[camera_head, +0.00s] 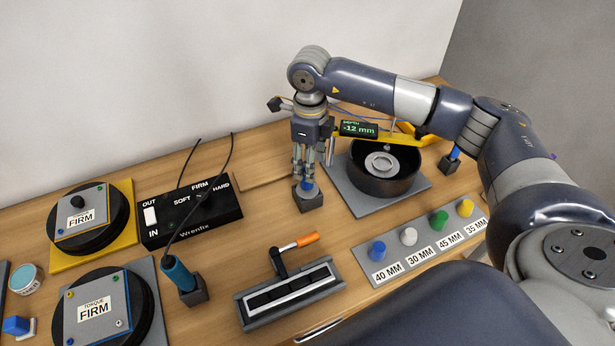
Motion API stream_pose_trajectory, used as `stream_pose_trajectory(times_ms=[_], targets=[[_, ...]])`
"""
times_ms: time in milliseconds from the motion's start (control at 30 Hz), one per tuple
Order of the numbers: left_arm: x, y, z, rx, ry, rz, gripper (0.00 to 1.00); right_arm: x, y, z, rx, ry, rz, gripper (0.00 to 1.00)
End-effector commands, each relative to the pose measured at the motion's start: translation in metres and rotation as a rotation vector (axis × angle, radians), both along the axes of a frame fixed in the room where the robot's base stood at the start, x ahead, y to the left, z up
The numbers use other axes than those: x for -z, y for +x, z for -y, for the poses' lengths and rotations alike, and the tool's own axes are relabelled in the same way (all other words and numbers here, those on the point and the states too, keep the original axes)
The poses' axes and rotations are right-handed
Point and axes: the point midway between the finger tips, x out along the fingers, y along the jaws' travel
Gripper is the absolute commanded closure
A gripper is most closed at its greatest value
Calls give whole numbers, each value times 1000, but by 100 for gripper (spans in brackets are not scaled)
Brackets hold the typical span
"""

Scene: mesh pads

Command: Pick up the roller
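My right gripper (305,180) points down at the back middle of the table. Its fingers are at the blue top (308,186) of a tool standing in a small dark block (309,201). Whether they touch or grip it is too small to tell. I cannot tell for sure which tool is the roller: this blue-topped tool is mostly hidden, and a tool with an orange handle (299,242) and black stem is at the black-and-white slotted plate (289,290) in front. My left gripper is not in view.
A blue-handled corded tool (177,273) stands in a block at left, by the black control box (190,217). A round black bowl (384,177) under a yellow arm with a depth display (358,128) is right. Colored knobs line a grey strip (425,247). Two FIRM pads are left.

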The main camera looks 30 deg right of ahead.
Motion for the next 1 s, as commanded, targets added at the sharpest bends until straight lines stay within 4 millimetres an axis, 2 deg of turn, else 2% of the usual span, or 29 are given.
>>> stream_pose_trajectory(times_ms=[200, 367, 600, 633, 667, 833, 1000], targets=[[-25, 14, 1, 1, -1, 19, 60, 24, 4, -2, 0, 0, -6, 51], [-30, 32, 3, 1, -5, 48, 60, 44, 4, -2, 0, 1, -3, 51], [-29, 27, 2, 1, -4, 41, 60, 48, 5, -2, 0, 1, -1, 51], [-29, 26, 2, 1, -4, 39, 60, 48, 5, -2, 0, 1, -1, 53], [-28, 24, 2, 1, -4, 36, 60, 48, 5, -2, 0, 1, -1, 60], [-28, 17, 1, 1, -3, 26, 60, 48, 5, -2, 0, 1, -1, 98], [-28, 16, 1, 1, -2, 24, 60, 47, 5, -2, 0, 1, 0, 100]])
